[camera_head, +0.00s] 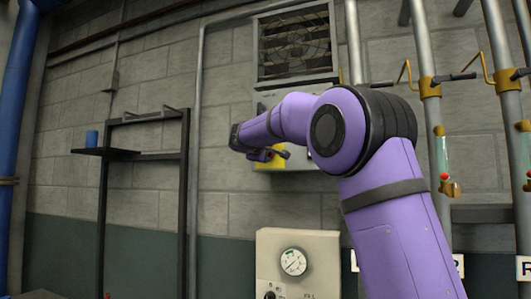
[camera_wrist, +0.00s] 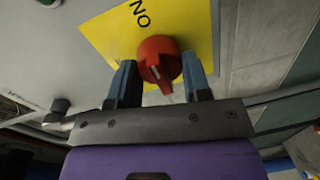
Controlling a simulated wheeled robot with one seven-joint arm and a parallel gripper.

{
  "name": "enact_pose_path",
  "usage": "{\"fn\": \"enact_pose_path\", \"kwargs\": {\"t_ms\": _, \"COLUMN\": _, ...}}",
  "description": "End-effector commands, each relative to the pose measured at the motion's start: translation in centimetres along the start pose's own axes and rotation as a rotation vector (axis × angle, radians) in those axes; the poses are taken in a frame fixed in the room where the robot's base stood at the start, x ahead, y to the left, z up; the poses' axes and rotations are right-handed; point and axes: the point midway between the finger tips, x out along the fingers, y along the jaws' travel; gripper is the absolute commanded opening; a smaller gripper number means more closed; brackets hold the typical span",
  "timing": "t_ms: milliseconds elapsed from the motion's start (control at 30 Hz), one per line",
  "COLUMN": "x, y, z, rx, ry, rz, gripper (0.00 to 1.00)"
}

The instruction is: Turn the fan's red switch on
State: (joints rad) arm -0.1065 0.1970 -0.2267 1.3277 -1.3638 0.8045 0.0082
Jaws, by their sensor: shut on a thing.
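The fan's red switch (camera_wrist: 160,64) is a round red knob with a pointer on a yellow plate (camera_wrist: 195,22) marked with the word ON in the wrist view. My gripper (camera_wrist: 160,80) has one blue-grey finger on each side of the knob and is shut on it. In the head view my gripper (camera_head: 270,154) is at the yellow plate (camera_head: 272,166) on the box below the fan (camera_head: 295,48). The red knob is hidden there by my gripper and arm. The fan sits behind a louvred grille high on the wall.
A grey box with a round gauge (camera_head: 293,262) stands below my arm. A black metal frame (camera_head: 147,155) with a small shelf holding a blue cup (camera_head: 91,138) is at the left. Vertical pipes with yellow valves (camera_head: 429,87) stand at the right.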

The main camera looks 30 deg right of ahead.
Motion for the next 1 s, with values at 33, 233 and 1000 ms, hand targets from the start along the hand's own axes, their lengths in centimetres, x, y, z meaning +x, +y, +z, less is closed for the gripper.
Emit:
{"fn": "enact_pose_path", "kwargs": {"t_ms": 33, "x": 0.03, "y": -0.19, "z": 0.0, "rx": 0.005, "ry": -0.001, "rz": -0.003, "gripper": 0.21}}
{"fn": "enact_pose_path", "kwargs": {"t_ms": 233, "x": 0.04, "y": -0.21, "z": 0.01, "rx": 0.014, "ry": -0.001, "rz": -0.004, "gripper": 0.21}}
{"fn": "enact_pose_path", "kwargs": {"t_ms": 1000, "x": -0.76, "y": -0.09, "z": -0.03, "rx": 0.014, "ry": 0.002, "rz": -0.002, "gripper": 0.7}}
